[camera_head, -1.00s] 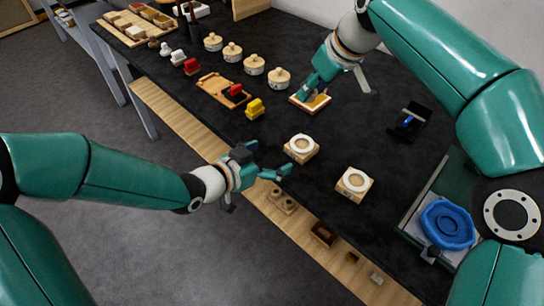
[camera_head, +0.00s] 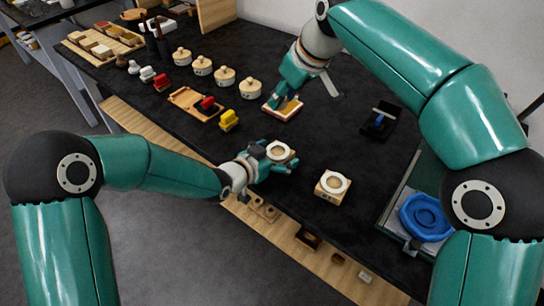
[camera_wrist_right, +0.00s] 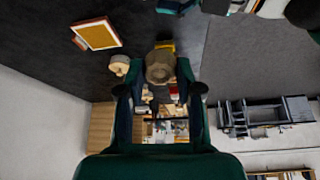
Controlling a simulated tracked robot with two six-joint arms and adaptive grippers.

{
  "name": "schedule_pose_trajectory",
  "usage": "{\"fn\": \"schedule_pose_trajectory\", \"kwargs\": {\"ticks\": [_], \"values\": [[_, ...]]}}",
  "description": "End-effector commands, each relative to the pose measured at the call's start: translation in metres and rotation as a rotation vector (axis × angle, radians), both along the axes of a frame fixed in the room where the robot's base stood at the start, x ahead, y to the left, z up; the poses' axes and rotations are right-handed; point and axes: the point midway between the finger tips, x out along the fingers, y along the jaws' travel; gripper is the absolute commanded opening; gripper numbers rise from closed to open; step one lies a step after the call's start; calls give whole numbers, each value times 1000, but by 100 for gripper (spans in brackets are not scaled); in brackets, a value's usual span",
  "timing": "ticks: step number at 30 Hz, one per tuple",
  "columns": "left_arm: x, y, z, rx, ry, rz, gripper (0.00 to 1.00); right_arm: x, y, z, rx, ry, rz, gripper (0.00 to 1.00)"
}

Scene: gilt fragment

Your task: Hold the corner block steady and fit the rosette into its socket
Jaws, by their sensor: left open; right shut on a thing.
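Two pale wooden blocks with round, ringed tops stand on the dark table: one near the middle (camera_head: 281,152) and one to its right (camera_head: 332,186). I cannot tell for sure which is the corner block. My left gripper (camera_head: 272,165) is open, with its fingers at the near and left sides of the middle block; contact is unclear. My right gripper (camera_head: 275,104) is by the small framed orange pad (camera_head: 290,110). In the right wrist view it is shut on a tan, many-sided piece, probably the rosette (camera_wrist_right: 160,66), clear of the pad.
Several lidded round pots (camera_head: 224,76) stand in a row behind. A wooden tray (camera_head: 196,104) and a yellow piece (camera_head: 229,120) lie to the left. Table between the blocks and stand is clear.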

Motion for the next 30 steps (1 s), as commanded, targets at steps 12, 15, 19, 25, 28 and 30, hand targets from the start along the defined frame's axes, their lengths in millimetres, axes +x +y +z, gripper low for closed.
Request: {"fn": "schedule_pose_trajectory", "kwargs": {"ticks": [12,15,19,25,28,30], "values": [[1,-1,-1,-1,1,0,78,0,0,0,0,0,0,6],[1,-1,-1,0,0,1,61,0,0,0,0,0,1,6],[1,0,-1,0,1,1,40,0,0,0,0,0,1,6],[1,0,-1,0,1,1,33,0,1,0,-6,4,0,6],[1,0,-1,0,1,1,33,-1,1,-1,-27,25,-12,6],[1,0,-1,0,1,1,33,-10,-10,2,-56,52,-54,6]]}}
